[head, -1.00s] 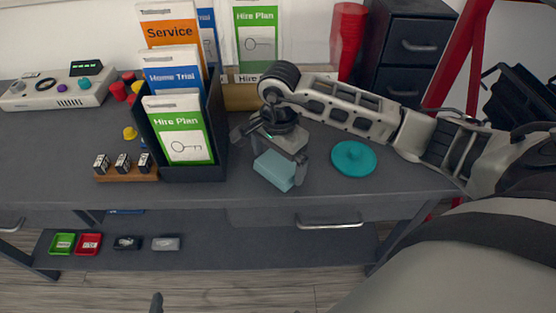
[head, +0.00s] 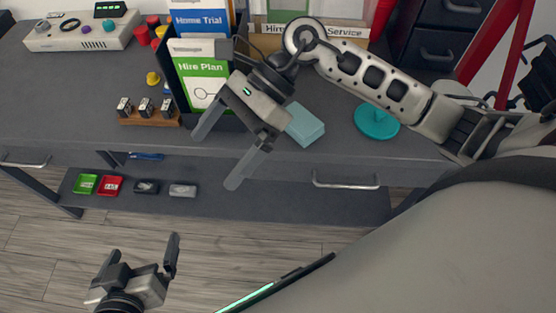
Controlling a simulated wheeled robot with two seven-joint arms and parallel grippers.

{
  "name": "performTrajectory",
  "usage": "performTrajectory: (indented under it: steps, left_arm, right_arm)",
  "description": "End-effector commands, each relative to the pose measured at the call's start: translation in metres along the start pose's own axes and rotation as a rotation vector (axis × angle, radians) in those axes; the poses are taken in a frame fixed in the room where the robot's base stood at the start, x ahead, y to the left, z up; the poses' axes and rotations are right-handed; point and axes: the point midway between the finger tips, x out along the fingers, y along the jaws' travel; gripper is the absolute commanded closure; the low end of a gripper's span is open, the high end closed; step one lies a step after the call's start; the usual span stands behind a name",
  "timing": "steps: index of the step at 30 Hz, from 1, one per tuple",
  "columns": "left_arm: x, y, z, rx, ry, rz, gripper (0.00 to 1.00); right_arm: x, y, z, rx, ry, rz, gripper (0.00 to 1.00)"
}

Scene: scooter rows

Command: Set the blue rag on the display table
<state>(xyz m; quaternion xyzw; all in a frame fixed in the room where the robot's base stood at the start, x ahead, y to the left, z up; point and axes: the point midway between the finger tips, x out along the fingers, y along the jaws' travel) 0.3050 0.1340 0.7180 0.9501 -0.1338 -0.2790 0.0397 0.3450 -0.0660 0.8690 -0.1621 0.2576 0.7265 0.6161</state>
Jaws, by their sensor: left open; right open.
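The blue rag (head: 304,125) is a light blue, block-like folded piece. It lies on the dark grey display table (head: 85,98), between the leaflet holder and a teal round item. My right gripper (head: 215,162) is open and empty, in front of and to the left of the rag, over the table's front edge. Its fingers point down-left and are apart from the rag. Part of the rag's left side is hidden behind the gripper. My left gripper (head: 143,248) is open and empty, low at the bottom left over the floor.
The black leaflet holder (head: 178,95) stands left of the rag. The teal round item (head: 377,120) sits to its right. Small black-and-white blocks on a wooden stand (head: 148,118) are near the front. A lower shelf (head: 250,205) holds small trays. Dark drawers (head: 440,50) stand behind.

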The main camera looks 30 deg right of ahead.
Motion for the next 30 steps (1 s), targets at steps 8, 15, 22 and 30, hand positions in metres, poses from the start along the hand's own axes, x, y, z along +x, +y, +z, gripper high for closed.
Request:
performTrajectory:
  steps: [8,15,22,30]
  left_arm:
    - [0.0,0.0,0.0,0.0,0.0,0.0,0.0]
    - [0.0,0.0,0.0,0.0,0.0,0.0,0.0]
    - [0.0,0.0,0.0,0.0,0.0,0.0,0.0]
    - [0.0,0.0,0.0,0.0,0.0,0.0,0.0]
  right_arm:
    - [-0.034,-0.017,0.08,1.218,-1.371,0.246,0.0]
    - [-0.012,-0.027,-0.1,-2.254,1.891,-0.394,0.0]
    - [0.031,0.015,-0.16,-1.964,1.471,-0.329,0.0]
    - [0.036,0.021,-0.165,-1.936,1.429,-0.321,0.0]
